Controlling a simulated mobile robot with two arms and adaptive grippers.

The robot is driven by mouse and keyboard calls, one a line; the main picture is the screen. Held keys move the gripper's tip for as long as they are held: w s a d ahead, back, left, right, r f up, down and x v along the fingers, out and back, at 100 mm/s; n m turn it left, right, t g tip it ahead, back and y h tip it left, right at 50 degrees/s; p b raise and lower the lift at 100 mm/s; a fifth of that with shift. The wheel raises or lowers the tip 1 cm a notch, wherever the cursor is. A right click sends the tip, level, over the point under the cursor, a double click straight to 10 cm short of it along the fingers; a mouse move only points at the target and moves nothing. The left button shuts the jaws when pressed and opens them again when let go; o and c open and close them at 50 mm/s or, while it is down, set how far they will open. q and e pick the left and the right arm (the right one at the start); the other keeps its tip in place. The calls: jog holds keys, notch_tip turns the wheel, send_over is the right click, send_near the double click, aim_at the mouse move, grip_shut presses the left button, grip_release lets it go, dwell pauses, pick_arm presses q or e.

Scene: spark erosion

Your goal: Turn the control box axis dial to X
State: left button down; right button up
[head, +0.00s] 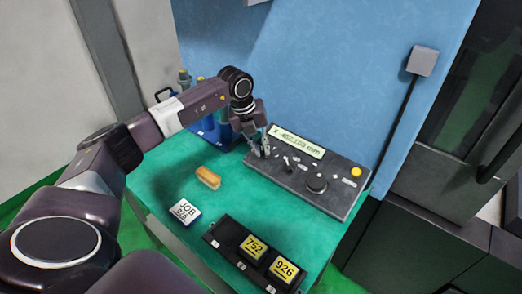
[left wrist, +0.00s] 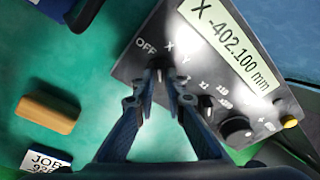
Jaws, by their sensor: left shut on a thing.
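The dark grey control box (head: 338,200) stands at the back of the green table. It also shows in the left wrist view (left wrist: 140,62). Its axis dial (left wrist: 158,88) sits near the labels OFF, X and Y at the box's left end. The dial's pointer is too hidden to read. My left gripper (head: 262,152) is over that end, its fingers (left wrist: 160,98) closed around the dial from both sides. The lit display (left wrist: 229,42) reads X -402.100 mm. My right gripper is not in view.
A second small switch (head: 287,160), a large black knob (head: 316,182) and a yellow button (head: 356,171) are on the box. A tan block (head: 208,178), a JOB card (head: 185,211) and a black tray (head: 225,247) with yellow-labelled blocks lie in front. Blue bottles stand behind left.

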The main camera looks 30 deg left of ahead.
pick_arm(q)
jog(key=shift+m+b, duration=0.55)
jog(key=shift+m, duration=1.25)
jog(key=shift+y, duration=0.3)
jog(key=c, duration=2)
grip_release()
jog(key=shift+o, duration=0.2)
jog(key=shift+r, duration=0.1)
jog(key=v, duration=1.1)
jog(key=shift+r, duration=0.45)
